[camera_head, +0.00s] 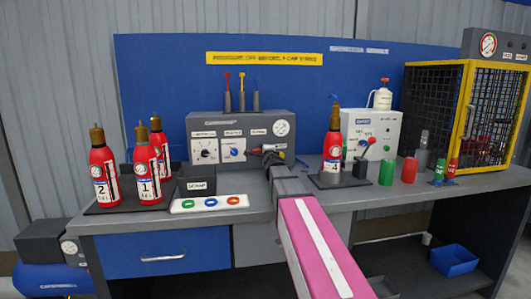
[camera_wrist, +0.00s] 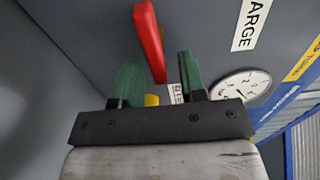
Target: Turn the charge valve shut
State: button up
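The charge valve's handle is a red lever (camera_wrist: 149,42) on the grey panel, beside a label of which "ARGE" shows in the wrist view. In the head view a bit of red shows at the panel, mostly hidden by my gripper (camera_head: 270,156). In the wrist view my gripper (camera_wrist: 158,75) is open, with its two green fingers apart. The lever's lower end appears between the fingertips, with a gap on each side. Whether the fingers reach it in depth I cannot tell. A small yellow part (camera_wrist: 152,100) shows behind the fingers.
The grey panel box (camera_head: 217,125) carries knobs and a gauge (camera_head: 281,128), which also shows in the wrist view (camera_wrist: 244,86). Red extinguishers (camera_head: 103,175) stand left, and another (camera_head: 332,151) stands right of my arm. A button strip (camera_head: 209,203) lies in front.

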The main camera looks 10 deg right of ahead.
jog(key=s, duration=1)
jog(key=shift+s, duration=0.2)
